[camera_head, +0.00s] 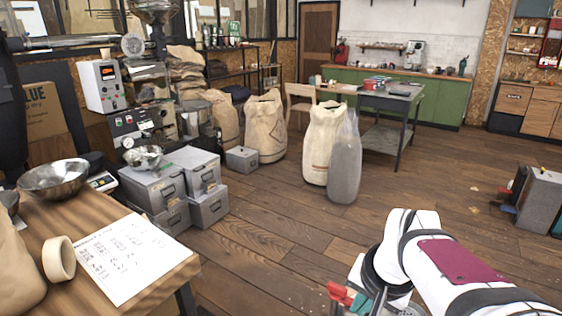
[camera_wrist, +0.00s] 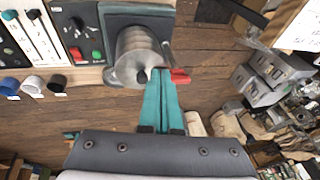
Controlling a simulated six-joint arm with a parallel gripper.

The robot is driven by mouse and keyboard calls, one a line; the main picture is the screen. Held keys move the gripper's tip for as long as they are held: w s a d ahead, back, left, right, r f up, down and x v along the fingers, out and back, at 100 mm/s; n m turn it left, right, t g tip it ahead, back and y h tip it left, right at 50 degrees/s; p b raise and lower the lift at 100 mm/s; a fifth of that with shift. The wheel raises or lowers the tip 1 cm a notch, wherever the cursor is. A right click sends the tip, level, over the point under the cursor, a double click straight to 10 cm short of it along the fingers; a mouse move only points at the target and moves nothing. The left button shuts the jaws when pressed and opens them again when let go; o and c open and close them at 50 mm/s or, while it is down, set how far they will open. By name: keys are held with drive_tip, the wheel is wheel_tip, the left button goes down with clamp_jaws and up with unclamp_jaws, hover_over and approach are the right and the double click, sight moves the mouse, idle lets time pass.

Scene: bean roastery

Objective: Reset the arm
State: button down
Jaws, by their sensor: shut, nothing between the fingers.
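My gripper shows in the wrist view (camera_wrist: 160,76) with its two long teal fingers side by side, shut and empty. A round metal device (camera_wrist: 138,52) with a red-tipped lever (camera_wrist: 180,76) lies behind and beside the fingertips in that view; I cannot tell whether they touch. In the head view my white arm reaches in from the lower right, and the gripper end is mostly cut off at the bottom edge. A red lever piece (camera_head: 340,293) shows just left of it.
A wooden table (camera_head: 165,262) at lower left holds a paper sheet (camera_head: 112,252), a tape roll (camera_head: 59,258) and a metal bowl (camera_head: 55,178). Grey drawer boxes (camera_head: 152,188) and tall sacks (camera_head: 323,145) stand behind. Open wooden floor (camera_head: 275,235) lies in the middle.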

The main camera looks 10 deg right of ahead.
drive_tip(key=s+a+r+n+t+y, duration=0.25)
drive_tip(key=s+a+n, duration=0.4)
drive_tip(key=a, duration=0.75)
drive_tip(key=s+f+m+g, duration=0.3)
drive_tip(key=s+f+g, duration=0.3)
drive_tip(key=s, duration=0.6)
drive_tip(key=shift+a+f+g, duration=0.15)
drive_tip(key=shift+f+g, duration=0.2)
drive_tip(key=shift+f, duration=0.45)
drive_tip(key=shift+s, duration=0.1)
